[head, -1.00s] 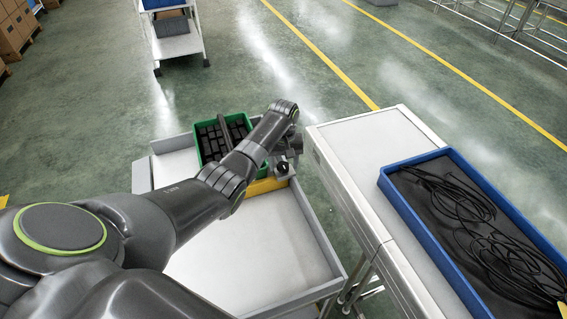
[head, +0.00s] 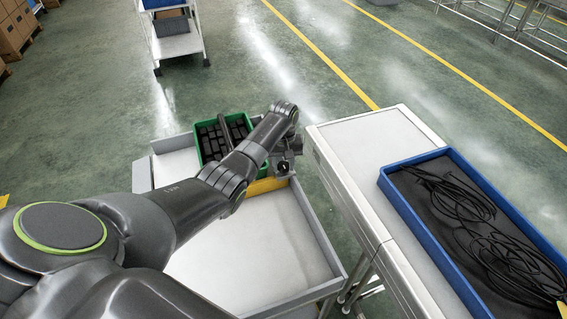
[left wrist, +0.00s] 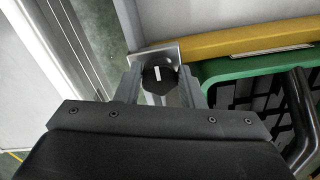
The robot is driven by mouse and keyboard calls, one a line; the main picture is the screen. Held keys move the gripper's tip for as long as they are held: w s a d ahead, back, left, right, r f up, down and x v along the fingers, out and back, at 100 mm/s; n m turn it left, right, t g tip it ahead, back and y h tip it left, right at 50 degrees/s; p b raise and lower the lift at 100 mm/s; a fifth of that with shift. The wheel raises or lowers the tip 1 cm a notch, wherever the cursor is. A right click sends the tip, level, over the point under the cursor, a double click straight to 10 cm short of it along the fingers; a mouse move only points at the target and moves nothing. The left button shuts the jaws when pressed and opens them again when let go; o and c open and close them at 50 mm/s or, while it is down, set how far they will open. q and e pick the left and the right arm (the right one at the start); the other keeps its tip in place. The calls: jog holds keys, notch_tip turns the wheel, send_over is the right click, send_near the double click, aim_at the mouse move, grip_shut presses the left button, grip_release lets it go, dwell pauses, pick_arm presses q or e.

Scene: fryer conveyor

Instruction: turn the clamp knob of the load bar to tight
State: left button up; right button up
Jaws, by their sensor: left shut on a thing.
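The black clamp knob (left wrist: 158,76) with a white mark shows in the left wrist view, at the end of the yellow load bar (left wrist: 240,38). The white mark points nearly straight up in that view. My left gripper (left wrist: 160,84) has its two fingers on either side of the knob and is shut on it. In the head view the load bar (head: 266,186) lies across the grey cart, and my left gripper (head: 283,167) is at its right end. My forearm hides part of the bar there. My right gripper is not in view.
A green crate (head: 197,146) of black parts sits on the cart (head: 335,262) behind the bar. A white table (head: 365,150) with a blue tray (head: 400,206) of black cables stands to the right. A trolley (head: 178,45) is farther back on the open floor.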

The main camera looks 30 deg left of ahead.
pick_arm(q)
jog(key=shift+r+m, duration=0.1)
jog(key=shift+m, duration=0.2)
jog(key=m+p, duration=0.1)
jog(key=m, duration=0.1)
jog(key=shift+a+m+p, duration=0.1)
jog(key=shift+m+p, duration=0.2)
jog(key=shift+m, duration=0.1)
jog(key=m+p, duration=0.1)
jog(key=m, duration=0.2)
jog(key=shift+m, duration=0.3)
jog(key=m, duration=0.4)
jog(key=shift+w+a+m, duration=0.1)
jog(key=shift+a+m, duration=0.1)
jog(key=shift+m, duration=0.1)
jog(key=m, duration=0.4)
jog(key=shift+w+p, duration=0.1)
jog(key=shift+p, duration=0.2)
jog(key=shift+m, duration=0.3)
jog(key=o, duration=1)
